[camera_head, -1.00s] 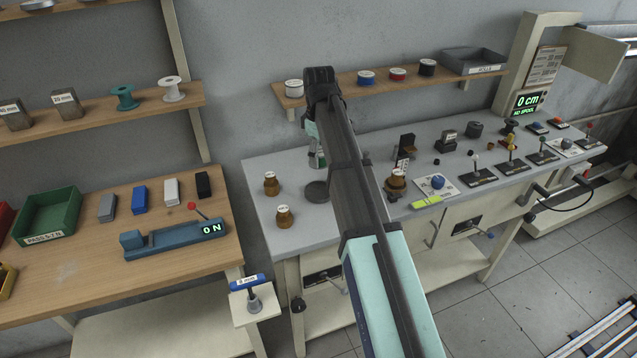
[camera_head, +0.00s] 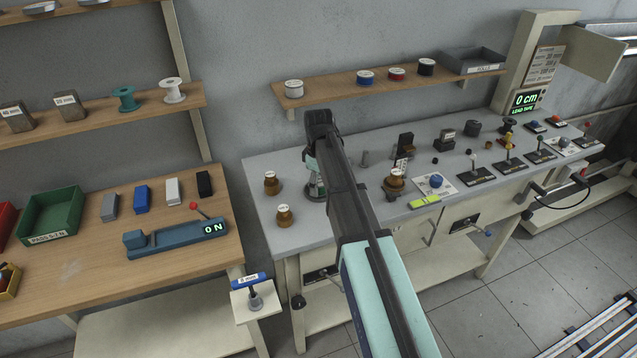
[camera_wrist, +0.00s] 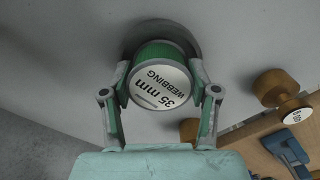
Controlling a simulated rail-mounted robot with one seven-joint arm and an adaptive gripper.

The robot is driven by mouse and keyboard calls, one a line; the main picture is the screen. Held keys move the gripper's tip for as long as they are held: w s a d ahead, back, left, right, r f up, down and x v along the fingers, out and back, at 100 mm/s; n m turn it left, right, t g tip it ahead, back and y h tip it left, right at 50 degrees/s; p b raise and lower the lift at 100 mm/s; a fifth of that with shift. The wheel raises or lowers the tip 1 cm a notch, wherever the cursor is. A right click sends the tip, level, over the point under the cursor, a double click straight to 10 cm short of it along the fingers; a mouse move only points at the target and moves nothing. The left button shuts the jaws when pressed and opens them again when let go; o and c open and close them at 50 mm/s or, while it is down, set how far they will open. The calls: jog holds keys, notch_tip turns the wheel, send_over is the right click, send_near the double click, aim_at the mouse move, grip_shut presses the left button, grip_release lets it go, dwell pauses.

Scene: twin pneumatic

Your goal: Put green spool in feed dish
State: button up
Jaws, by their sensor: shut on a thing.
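My gripper (camera_wrist: 160,95) is shut on a green spool (camera_wrist: 160,82) with a white end labelled "35 mm WEBBING", its fingers on either side. In the wrist view a dark round dish (camera_wrist: 193,38) shows behind the spool. In the head view my gripper (camera_head: 316,186) is low at the left part of the grey bench, where it covers the dish. I cannot tell whether the spool rests on the dish floor. The display (camera_head: 526,101) reads "0 cm LEAD TAPE".
Two brown knobbed pieces (camera_head: 272,183) (camera_head: 284,215) stand left of my gripper. A small grey post (camera_head: 365,158) and a brown spool-like piece (camera_head: 395,182) stand to the right. Levers and switches fill the bench's right side. A shelf (camera_head: 330,97) with spools hangs behind.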

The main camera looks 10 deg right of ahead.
jog(key=shift+f, duration=0.15)
jog(key=o, duration=1.3)
jog(key=shift+c, duration=0.2)
notch_tip(320, 180, up, 12)
jog(key=b, duration=0.2)
jog(key=shift+r, duration=0.2)
